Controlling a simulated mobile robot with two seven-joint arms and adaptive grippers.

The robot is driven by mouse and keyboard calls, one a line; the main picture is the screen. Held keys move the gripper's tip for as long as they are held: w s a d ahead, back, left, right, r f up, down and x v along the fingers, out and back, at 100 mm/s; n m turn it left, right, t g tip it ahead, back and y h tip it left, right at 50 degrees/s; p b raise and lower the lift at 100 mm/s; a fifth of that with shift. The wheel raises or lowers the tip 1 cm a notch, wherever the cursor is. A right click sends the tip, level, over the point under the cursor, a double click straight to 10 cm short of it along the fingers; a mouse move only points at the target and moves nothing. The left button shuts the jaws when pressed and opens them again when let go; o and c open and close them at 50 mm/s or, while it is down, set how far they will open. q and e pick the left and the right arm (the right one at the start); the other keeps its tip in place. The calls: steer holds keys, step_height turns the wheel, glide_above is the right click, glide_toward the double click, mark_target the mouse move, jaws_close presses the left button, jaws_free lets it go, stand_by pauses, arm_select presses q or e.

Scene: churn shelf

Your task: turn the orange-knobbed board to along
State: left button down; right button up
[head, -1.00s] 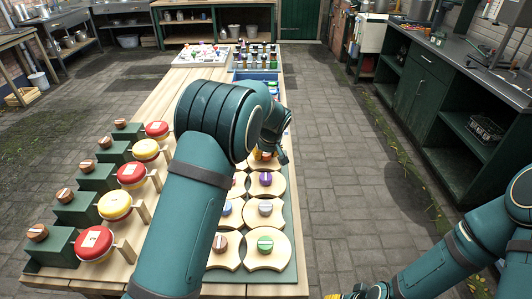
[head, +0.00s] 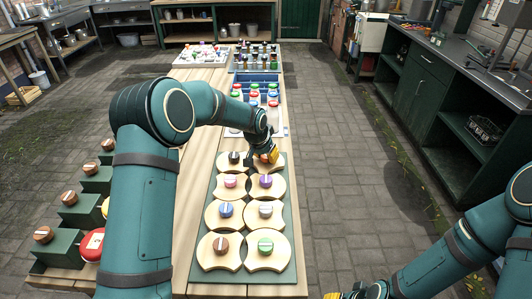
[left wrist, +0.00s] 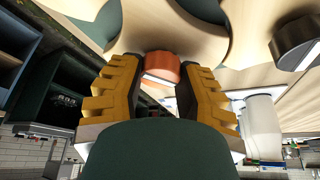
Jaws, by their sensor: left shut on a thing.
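The orange-knobbed board is a pale wooden piece at the far right of a two-column set of boards, mostly hidden under my left gripper (head: 268,156) in the head view. In the left wrist view its orange knob (left wrist: 162,65) sits between the two yellow-and-black fingers of my left gripper (left wrist: 161,85), which is shut on it. The board's own direction cannot be told. My right gripper (head: 346,294) shows only in part at the bottom edge of the head view, away from the boards.
The black-knobbed board (head: 235,157) is just left of the gripper; the purple-knobbed board (head: 265,182) is just nearer. A green base panel (head: 204,275) carries the boards. Bottles (head: 254,103) stand beyond. Red and yellow round-topped things (head: 92,243) stand at the left.

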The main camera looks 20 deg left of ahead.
arm_select(q)
steer(key=m, duration=0.2)
steer(key=m+h+p, duration=0.1)
steer(key=m, duration=0.1)
steer(key=shift+g+h, duration=0.3)
steer(key=shift+g, duration=0.1)
steer(key=shift+f+m+g+h+p, duration=0.1)
steer(key=shift+m+g+h+p, duration=0.25)
steer(key=shift+m, duration=1.15)
steer(key=c, duration=0.5)
jaws_free()
steer(key=shift+c, duration=0.2)
steer(key=v, duration=1.2)
steer(key=shift+w, duration=0.1)
